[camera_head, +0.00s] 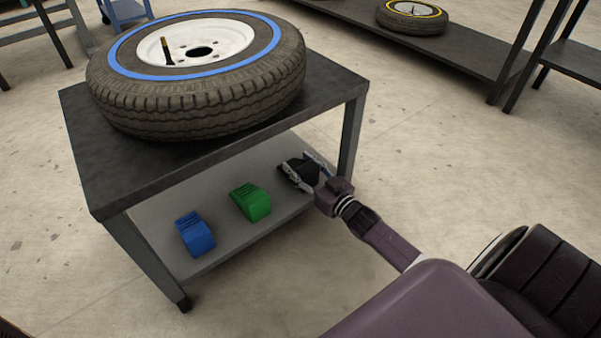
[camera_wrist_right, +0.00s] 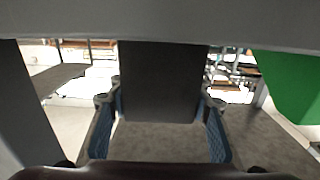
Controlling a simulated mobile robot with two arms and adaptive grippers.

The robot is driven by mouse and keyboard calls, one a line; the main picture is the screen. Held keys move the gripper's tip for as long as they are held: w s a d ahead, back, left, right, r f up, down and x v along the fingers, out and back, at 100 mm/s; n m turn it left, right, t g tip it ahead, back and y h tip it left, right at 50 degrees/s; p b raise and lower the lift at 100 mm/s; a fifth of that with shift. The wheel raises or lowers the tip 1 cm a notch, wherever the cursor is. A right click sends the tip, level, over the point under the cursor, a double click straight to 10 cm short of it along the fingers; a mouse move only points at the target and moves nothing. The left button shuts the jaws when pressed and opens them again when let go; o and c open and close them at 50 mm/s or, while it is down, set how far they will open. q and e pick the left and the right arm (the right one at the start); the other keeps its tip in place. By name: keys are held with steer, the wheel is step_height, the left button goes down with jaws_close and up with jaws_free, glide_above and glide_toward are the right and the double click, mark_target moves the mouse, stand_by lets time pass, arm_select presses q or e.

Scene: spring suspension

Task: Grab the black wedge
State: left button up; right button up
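The black wedge (camera_head: 303,168) is on the lower shelf of the cart, at its right end. My right gripper (camera_head: 297,162) reaches in from the right with its fingers spread, one on each side of the wedge. In the right wrist view the dark wedge (camera_wrist_right: 158,80) stands between the two finger pads, close to both. I cannot tell whether the pads touch it. Part of the wedge is hidden by the fingers in the head view. My left gripper is not in view.
A green wedge (camera_head: 251,201) and a blue wedge (camera_head: 194,233) sit on the same shelf (camera_head: 222,245), left of my gripper. A tire with a blue ring (camera_head: 200,85) lies on the cart top (camera_head: 120,170). A cart leg (camera_head: 351,135) stands just behind my gripper.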

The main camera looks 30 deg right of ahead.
steer(key=c, duration=1)
steer(key=shift+r, duration=0.1)
steer(key=shift+r, duration=0.1)
